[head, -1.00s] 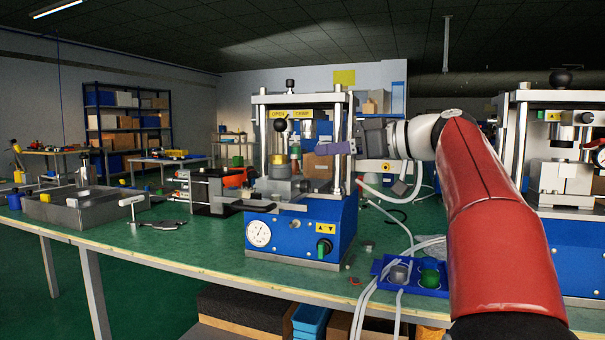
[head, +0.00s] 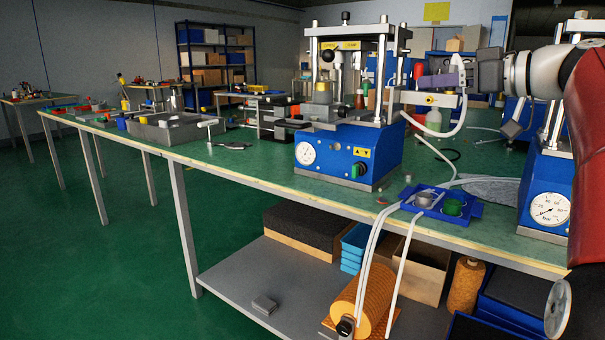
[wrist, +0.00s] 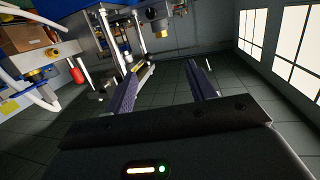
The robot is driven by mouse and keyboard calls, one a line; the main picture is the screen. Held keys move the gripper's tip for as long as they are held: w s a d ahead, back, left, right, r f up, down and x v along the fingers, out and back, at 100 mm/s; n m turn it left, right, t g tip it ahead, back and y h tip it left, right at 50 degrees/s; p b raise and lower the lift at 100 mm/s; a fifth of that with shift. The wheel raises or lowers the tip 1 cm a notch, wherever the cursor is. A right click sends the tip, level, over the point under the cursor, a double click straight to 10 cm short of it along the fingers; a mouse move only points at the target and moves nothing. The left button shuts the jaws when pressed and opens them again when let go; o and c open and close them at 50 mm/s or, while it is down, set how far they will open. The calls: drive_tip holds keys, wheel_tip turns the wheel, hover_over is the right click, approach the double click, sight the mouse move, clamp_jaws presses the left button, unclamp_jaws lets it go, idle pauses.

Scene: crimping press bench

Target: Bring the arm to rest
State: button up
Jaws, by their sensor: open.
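My gripper (head: 437,81) shows in the head view at the upper right, with its purple fingers pointing left. It stands in the air just to the right of the near blue press (head: 340,152), above the bench (head: 265,165). In the wrist view the two purple fingers (wrist: 161,84) are spread well apart, with nothing between them. My gripper is open and empty. My red and white arm comes in from the right edge of the head view and hides part of the second press.
A second blue press with a dial (head: 549,209) stands close by at the right. A blue tray (head: 440,206) with two cups sits at the bench front, with pale hoses beside it. A grey bin (head: 172,132) stands farther left. The green floor at left is clear.

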drive_tip(key=s+a+f+m+g+h, duration=0.25)
drive_tip(key=s+a+f, duration=0.25)
drive_tip(key=f, duration=0.4)
drive_tip(key=s+a+f+m+g+h, duration=0.2)
drive_tip(key=s+a+f+m+h, duration=0.15)
drive_tip(key=s+a+f, duration=0.4)
drive_tip(key=s+d+f+m+g+h, duration=0.1)
drive_tip(key=s+f+h, duration=0.1)
drive_tip(key=s+f, duration=0.5)
drive_tip(key=s+d+f+m+h+p, duration=0.1)
drive_tip(key=s+d+f+h, duration=0.1)
drive_tip(key=s+f, duration=0.6)
wheel_tip(320, 180, down, 7)
drive_tip(key=shift+s+m+g+h, duration=0.15)
drive_tip(key=shift+m+g+h, duration=0.2)
drive_tip(key=shift+h, duration=0.15)
